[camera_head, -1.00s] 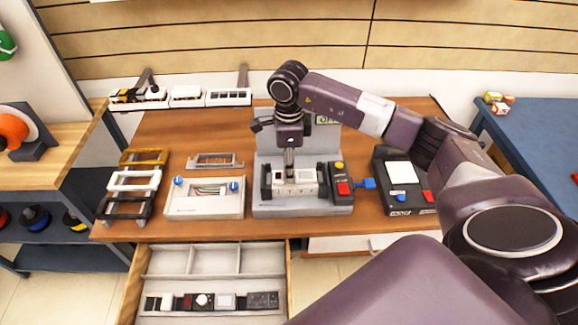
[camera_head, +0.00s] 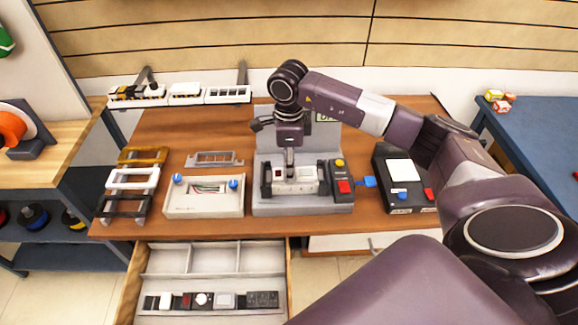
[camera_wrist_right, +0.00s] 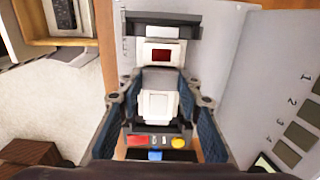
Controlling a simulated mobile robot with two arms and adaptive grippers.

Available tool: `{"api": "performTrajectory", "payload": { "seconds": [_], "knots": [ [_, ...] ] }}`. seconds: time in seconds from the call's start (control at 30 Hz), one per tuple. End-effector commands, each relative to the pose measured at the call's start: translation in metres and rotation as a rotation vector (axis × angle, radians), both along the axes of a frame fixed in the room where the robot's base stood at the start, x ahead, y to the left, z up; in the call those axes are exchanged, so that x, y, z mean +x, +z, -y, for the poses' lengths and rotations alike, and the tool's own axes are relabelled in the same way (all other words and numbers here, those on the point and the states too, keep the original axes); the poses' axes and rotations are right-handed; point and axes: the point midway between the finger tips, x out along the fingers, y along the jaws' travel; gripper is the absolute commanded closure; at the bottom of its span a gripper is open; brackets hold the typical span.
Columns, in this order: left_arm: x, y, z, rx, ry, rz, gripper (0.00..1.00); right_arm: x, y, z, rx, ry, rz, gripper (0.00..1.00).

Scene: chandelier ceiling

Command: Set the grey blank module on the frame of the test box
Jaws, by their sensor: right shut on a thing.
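The test box (camera_head: 285,208) is a grey unit with an upright back panel, in the middle of the bench. Its frame (camera_head: 318,172) is pale and holds a module with a dark red window (camera_wrist_right: 163,54). My right gripper (camera_head: 291,175) points straight down over the frame. In the right wrist view its fingers (camera_wrist_right: 160,112) are shut on a plain, pale module, the grey blank module (camera_wrist_right: 157,104). It is in line with the red-window module, at or just above the frame; I cannot tell whether it is seated. The left gripper is out of view.
A red button (camera_head: 344,187) and a yellow one (camera_head: 339,163) are beside the frame. A black box (camera_head: 401,197) stands right, a white box with blue knobs (camera_head: 204,204) left. Spare frames (camera_head: 133,179) lie farther left. The open drawer (camera_head: 214,261) holds several modules.

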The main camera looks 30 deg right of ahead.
Motion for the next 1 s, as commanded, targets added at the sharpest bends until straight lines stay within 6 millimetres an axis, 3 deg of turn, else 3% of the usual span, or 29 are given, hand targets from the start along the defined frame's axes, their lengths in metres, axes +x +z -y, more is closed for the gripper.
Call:
{"api": "performTrajectory", "payload": {
  "seconds": [0.2, 0.23, 0.4, 0.73, 1.0],
  "knots": [
    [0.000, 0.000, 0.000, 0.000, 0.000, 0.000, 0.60, 0.000, 0.001, 0.000, -0.001, 0.000, 0.001, 0.87],
    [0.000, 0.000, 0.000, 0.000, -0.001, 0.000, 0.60, 0.000, 0.001, 0.000, -0.001, 0.000, 0.001, 0.64],
    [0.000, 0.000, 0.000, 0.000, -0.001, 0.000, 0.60, 0.000, 0.001, 0.000, -0.001, 0.000, 0.001, 0.47],
    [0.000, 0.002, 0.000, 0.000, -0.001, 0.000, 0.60, 0.000, 0.002, 0.000, -0.001, 0.000, 0.001, 0.47],
    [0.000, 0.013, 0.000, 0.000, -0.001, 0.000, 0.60, 0.000, 0.020, 0.000, -0.001, 0.000, 0.002, 0.47]
  ]
}}
